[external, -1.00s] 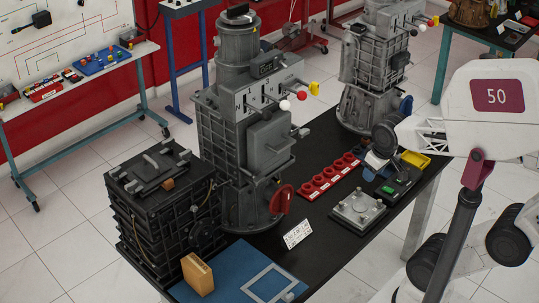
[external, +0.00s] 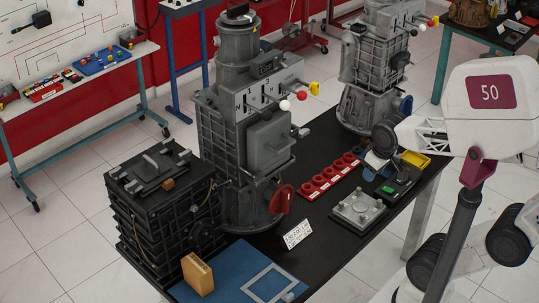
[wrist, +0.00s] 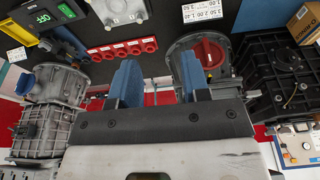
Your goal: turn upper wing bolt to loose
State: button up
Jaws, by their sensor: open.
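My gripper (wrist: 159,78) shows in the wrist view as two blue fingers, apart, with nothing between them. In the external view it (external: 374,163) is partly hidden by my wrist, over the right part of the black table. A grey metal plate with small raised fittings (external: 358,208) lies on the table; its edge shows at the top of the wrist view (wrist: 122,10). A black ribbed box (external: 165,215) at the left carries several grey handle-like fittings (external: 151,163) on its lid. I cannot tell which fitting is the upper wing bolt.
A tall grey gearbox (external: 243,150) with a red handle (external: 281,199) stands mid-table. Another gearbox (external: 361,75) stands at the back. A red socket row (external: 328,177), a black box with a green switch (external: 394,187), and a yellow tray (external: 414,159) lie nearby.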

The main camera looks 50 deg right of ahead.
jog(key=o, duration=0.5)
jog(key=shift+w, duration=0.1)
jog(key=shift+c, duration=0.2)
jog(key=shift+o, duration=0.2)
jog(key=shift+w+f, duration=0.15)
jog(key=shift+w, duration=0.15)
jog(key=t, duration=2)
send_near(306, 135)
jog(key=shift+x, duration=1.15)
jog(key=shift+w+d, duration=0.1)
jog(key=shift+w, duration=0.05)
jog(key=shift+x, duration=3.8)
jog(key=shift+c, duration=0.3)
